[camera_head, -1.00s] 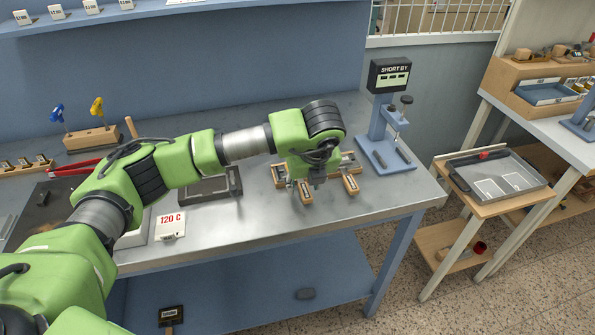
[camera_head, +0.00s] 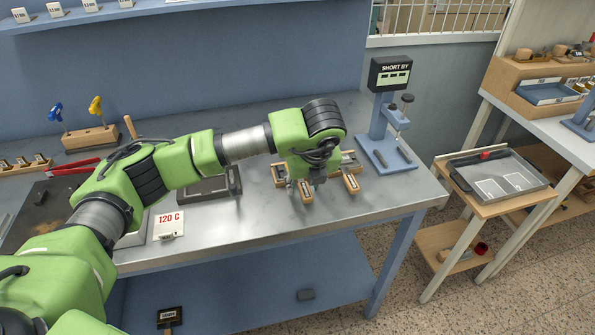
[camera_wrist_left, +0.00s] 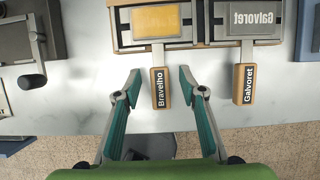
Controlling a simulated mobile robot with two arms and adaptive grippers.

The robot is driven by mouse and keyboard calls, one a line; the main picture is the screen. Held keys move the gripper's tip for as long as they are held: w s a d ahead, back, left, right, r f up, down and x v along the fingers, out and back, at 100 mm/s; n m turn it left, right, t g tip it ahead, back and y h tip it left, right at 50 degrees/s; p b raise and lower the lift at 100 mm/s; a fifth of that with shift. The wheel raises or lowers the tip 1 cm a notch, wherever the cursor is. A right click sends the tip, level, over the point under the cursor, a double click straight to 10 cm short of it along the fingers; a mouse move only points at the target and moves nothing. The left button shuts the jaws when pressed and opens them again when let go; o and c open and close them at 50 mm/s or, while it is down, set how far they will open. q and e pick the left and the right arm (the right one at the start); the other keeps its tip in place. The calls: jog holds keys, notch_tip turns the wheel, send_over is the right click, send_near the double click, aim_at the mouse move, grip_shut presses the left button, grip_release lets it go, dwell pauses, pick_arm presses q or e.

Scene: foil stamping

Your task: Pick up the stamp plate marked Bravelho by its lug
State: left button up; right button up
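The Bravelho stamp plate (camera_wrist_left: 158,20) has a yellowish face in a grey frame, and its wooden lug (camera_wrist_left: 160,75) carries a black label reading "Bravelho". The lug points toward the table's front edge. My left gripper (camera_wrist_left: 160,70) is open, with one teal-padded finger on each side of the lug and visible gaps between. In the head view my left gripper (camera_head: 317,178) hangs over the plates and hides part of them. The lug at left there (camera_head: 305,192) appears to be Bravelho's. My right gripper is not in view.
The Galvoret plate (camera_wrist_left: 252,20), with its own lug (camera_wrist_left: 245,84), lies close to the right. A blue gauge stand (camera_head: 384,150) marked "SHORT BY" stands right of the plates. A dark frame (camera_head: 208,190) lies to the left. Bare table shows in front.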

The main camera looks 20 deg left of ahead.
pick_arm(q)
grip_shut()
jog(key=shift+r, duration=0.1)
